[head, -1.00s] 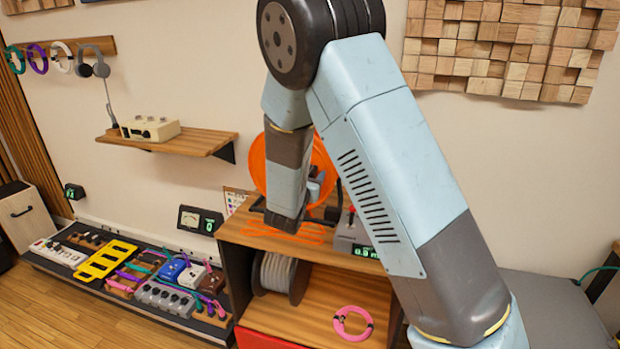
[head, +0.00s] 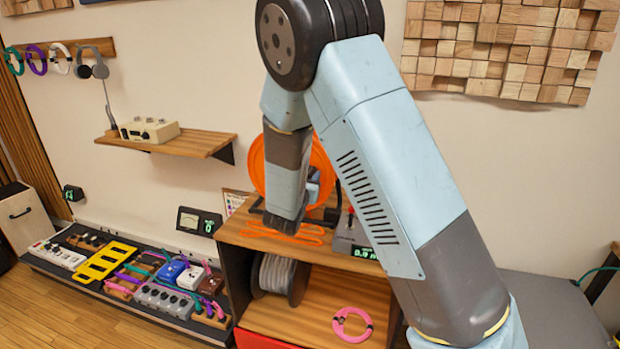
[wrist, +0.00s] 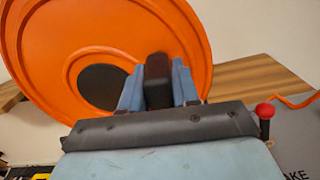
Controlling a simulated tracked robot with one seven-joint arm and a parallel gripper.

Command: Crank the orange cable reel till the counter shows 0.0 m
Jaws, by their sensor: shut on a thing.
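The orange cable reel (head: 257,168) stands on the wooden cabinet top, partly hidden behind my arm. It fills the upper left of the wrist view (wrist: 55,45). My gripper (wrist: 157,82) is shut on the reel's black crank handle (wrist: 157,68), with a blue finger on each side of it. The counter (head: 365,253) sits on a grey box right of the reel. Its green digits read 0 point something m; the last digit is too blurred to read. Orange cable (head: 285,237) lies on the cabinet top in front of the reel.
A red-knobbed lever (wrist: 265,111) stands on the grey box, close to my gripper. A grey cable drum (head: 275,274) and a pink cable coil (head: 352,324) are on the shelf below. A pedalboard (head: 150,285) lies at left, under a wall shelf (head: 195,143).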

